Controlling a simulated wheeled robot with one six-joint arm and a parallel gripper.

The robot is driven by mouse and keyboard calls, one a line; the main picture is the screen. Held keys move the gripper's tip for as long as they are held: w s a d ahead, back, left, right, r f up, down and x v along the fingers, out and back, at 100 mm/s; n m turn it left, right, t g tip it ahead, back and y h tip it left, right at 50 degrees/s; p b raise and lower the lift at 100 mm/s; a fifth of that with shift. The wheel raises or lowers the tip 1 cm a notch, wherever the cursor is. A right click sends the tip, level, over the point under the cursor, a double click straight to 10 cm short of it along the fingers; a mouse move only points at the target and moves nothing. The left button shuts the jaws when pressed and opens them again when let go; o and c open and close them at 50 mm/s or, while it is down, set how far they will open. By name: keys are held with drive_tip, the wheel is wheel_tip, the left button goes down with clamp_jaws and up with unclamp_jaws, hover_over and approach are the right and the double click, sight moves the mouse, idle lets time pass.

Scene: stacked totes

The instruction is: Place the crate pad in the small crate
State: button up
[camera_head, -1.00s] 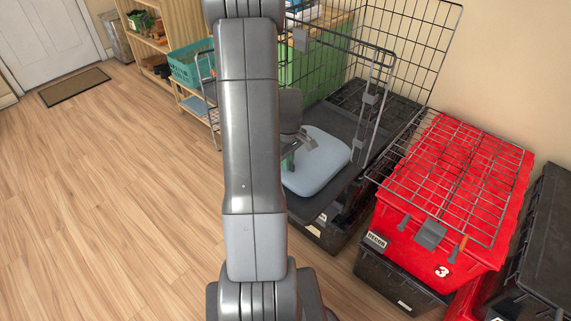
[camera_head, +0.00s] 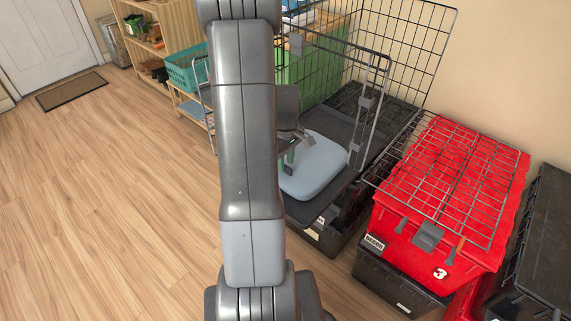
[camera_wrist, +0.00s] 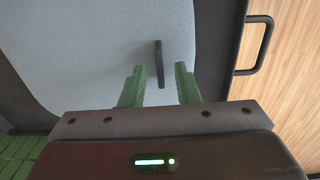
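The crate pad (camera_head: 318,176) is a light blue-grey rounded sheet. It lies over the black tray floor of the wire crate (camera_head: 410,45), at the crate's open front. In the wrist view the pad (camera_wrist: 90,60) fills much of the picture, with a dark upright tab (camera_wrist: 159,62) on it. My gripper (camera_wrist: 159,72) has green fingers, spread apart and empty. The tab's lower end shows between the fingers; I see no finger touching it. In the head view my gripper (camera_head: 289,156) is above the pad's left part, partly hidden by my arm.
A wire panel (camera_head: 468,190) lies on the red tote (camera_head: 488,255) to the right. Dark totes (camera_head: 395,285) stand beneath. A green box (camera_head: 308,70) is behind, and a teal basket (camera_head: 184,72) sits on a shelf at the left. The wooden floor (camera_head: 100,200) is clear on the left.

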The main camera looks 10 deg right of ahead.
wheel_tip(320, 180, up, 10)
drive_tip(key=p, duration=0.1)
drive_tip(key=shift+f, duration=0.15)
drive_tip(key=shift+c, duration=0.2)
idle(1.0)
